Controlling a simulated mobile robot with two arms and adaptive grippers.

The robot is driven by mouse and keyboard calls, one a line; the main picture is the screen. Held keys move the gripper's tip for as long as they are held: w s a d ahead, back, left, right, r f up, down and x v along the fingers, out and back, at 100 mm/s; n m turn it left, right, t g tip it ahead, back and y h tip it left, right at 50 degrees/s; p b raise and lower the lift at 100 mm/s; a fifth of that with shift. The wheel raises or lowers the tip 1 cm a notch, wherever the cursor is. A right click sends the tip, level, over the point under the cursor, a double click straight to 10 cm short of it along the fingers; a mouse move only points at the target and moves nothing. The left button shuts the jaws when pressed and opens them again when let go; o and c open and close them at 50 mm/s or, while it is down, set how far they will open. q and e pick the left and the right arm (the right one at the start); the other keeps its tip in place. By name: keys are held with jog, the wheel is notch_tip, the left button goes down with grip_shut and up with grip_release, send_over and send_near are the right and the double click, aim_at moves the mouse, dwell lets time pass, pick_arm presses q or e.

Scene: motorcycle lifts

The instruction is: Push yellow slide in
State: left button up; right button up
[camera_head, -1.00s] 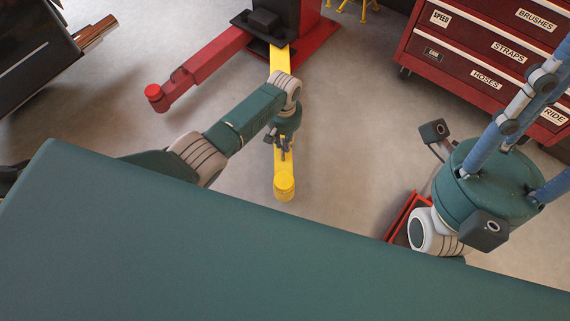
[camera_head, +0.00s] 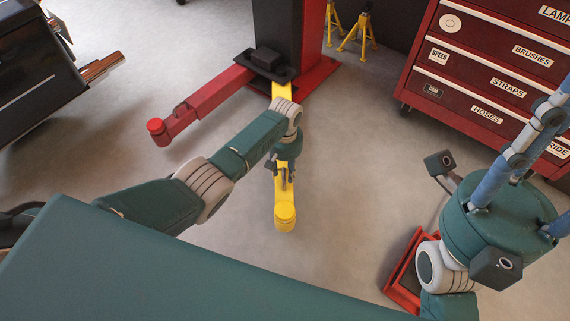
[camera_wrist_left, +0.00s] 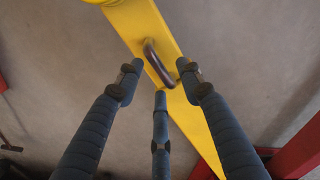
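The yellow slide (camera_head: 285,199) is a flat bar with a round pad at its near end. It reaches out from under a lift column toward me. In the left wrist view, a dark bent handle (camera_wrist_left: 157,63) stands on the yellow slide (camera_wrist_left: 141,22). My left gripper (camera_head: 281,181) is over the slide, just behind the pad. Its blue fingers (camera_wrist_left: 160,70) are open and spread around the handle's near end, with no clear contact visible. My right gripper (camera_head: 530,130) is at the right, away from the slide; its fingertips run out of view.
A red lift arm (camera_head: 205,103) extends left from the column (camera_head: 290,35). A red drawer cabinet (camera_head: 480,85) stands at the right, yellow stands (camera_head: 358,32) at the back. A red tray (camera_head: 402,282) lies near my right arm. Floor around the slide is clear.

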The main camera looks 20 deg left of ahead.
pick_arm(q)
notch_tip(320, 180, up, 12)
dwell(0.4)
jog(key=shift+f, duration=0.1)
dwell(0.3)
